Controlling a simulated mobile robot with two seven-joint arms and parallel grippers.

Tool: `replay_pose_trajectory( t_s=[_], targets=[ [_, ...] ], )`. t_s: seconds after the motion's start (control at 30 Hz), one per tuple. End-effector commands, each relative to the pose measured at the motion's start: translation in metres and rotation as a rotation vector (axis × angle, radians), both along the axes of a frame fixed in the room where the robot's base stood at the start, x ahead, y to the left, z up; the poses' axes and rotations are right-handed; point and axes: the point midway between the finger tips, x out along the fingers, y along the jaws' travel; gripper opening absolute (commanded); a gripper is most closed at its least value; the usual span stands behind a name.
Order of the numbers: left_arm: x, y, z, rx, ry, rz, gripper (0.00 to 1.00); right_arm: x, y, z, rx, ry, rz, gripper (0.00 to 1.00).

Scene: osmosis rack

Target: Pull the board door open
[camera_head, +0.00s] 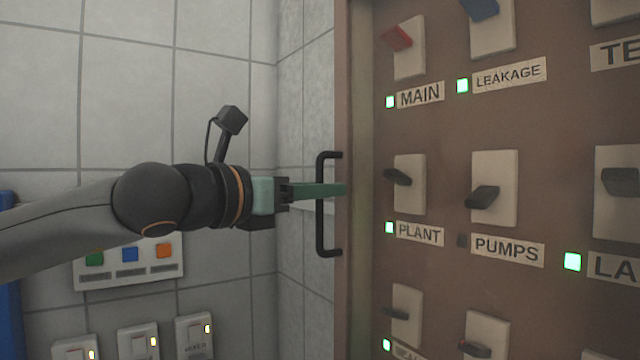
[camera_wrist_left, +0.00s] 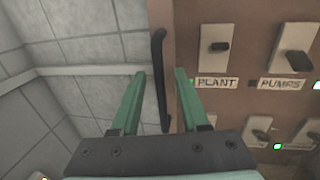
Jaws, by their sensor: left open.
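The board door (camera_head: 460,270) is a brown panel with labelled switches, filling the right of the head view. Its black bar handle (camera_head: 321,205) stands upright at the door's left edge. My left gripper (camera_head: 340,190) reaches in from the left at the handle's mid-height, its green fingers pointing right. In the left wrist view the fingers (camera_wrist_left: 160,73) are spread apart, with the handle (camera_wrist_left: 158,75) showing between them. I cannot tell whether a finger touches the handle. My right gripper is not in view.
Several switches, such as the plant switch (camera_head: 405,185) and pumps switch (camera_head: 494,190), stick out from the door. A tiled wall (camera_head: 225,60) lies behind my left arm. A panel with coloured buttons (camera_head: 130,262) and small wall switches (camera_head: 195,335) sit at lower left.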

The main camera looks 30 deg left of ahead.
Motion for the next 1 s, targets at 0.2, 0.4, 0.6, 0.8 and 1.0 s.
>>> replay_pose_trajectory(
  t_s=[0.2, 0.4, 0.6, 0.8, 1.0],
  targets=[
    [0.0069, -0.0023, -0.0001, 0.001, 0.000, -0.002, 0.45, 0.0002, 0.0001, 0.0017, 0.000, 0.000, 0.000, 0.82],
    [0.0069, -0.0022, -0.0002, 0.001, 0.000, -0.002, 0.45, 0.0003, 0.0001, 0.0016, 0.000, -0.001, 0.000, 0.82],
    [0.0068, -0.0021, -0.0002, 0.001, 0.000, -0.002, 0.24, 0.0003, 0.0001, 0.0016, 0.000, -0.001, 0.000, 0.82],
    [0.0067, -0.0020, -0.0002, 0.001, 0.000, -0.002, 0.02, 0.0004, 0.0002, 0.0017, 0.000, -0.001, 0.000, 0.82],
    [0.0067, -0.0021, -0.0003, 0.001, 0.000, -0.003, 0.00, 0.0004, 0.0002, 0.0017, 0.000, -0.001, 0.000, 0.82]
  ],
)
